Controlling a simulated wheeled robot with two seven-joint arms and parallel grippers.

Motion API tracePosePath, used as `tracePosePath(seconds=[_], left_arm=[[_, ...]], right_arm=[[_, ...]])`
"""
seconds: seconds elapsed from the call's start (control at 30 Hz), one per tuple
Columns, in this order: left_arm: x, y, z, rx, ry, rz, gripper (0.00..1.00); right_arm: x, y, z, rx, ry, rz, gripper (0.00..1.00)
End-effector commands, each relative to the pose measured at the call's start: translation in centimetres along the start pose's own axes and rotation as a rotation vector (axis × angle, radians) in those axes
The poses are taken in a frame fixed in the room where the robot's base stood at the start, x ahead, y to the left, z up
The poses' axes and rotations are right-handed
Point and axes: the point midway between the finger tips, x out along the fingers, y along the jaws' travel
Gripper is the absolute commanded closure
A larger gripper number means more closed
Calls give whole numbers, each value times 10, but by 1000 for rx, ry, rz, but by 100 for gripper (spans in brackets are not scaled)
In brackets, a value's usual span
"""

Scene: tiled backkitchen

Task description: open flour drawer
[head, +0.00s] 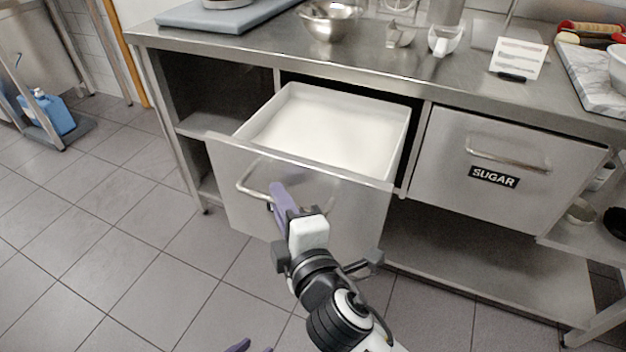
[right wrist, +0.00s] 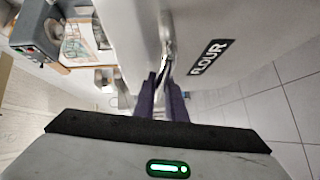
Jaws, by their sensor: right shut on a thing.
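The flour drawer (head: 235,168) stands pulled well out from under the steel counter in the head view, with white flour (head: 325,135) inside. Its front carries a metal bar handle (head: 245,188). In the right wrist view the drawer front has a black FLOUR label (right wrist: 208,57), and the handle (right wrist: 168,55) runs between purple fingers. My right gripper (head: 277,192) is shut on the handle, and its fingers also show in the right wrist view (right wrist: 163,90).
A closed SUGAR drawer (head: 510,155) sits to the right. The counter (head: 400,62) holds a steel bowl (head: 328,18), clear scoops (head: 445,40) and a white card (head: 517,58). A blue jug (head: 55,113) stands at far left. The tiled floor in front is clear.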

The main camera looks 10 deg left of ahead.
Motion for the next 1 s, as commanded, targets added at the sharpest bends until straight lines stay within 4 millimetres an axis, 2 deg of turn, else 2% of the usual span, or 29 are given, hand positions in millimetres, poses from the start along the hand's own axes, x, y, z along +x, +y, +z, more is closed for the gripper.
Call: tracePosePath(seconds=[0.17, 0.47, 0.5, 0.6, 1.0], left_arm=[[-1, 0, 1, -1, -4, -1, 69], [-1, 0, 2, -2, -6, -1, 69], [-1, 0, 2, -2, -5, -1, 69], [-2, 0, 2, -2, -3, 0, 69], [-6, 2, -6, -4, 2, 0, 69]], right_arm=[[-3, -2, -11, -3, 10, -1, 100], [-4, -2, -10, -3, 9, -1, 100], [-4, -2, -10, -3, 9, -2, 86], [-4, -2, -10, -3, 9, -2, 71], [-8, 0, -11, -3, 14, -3, 71]])
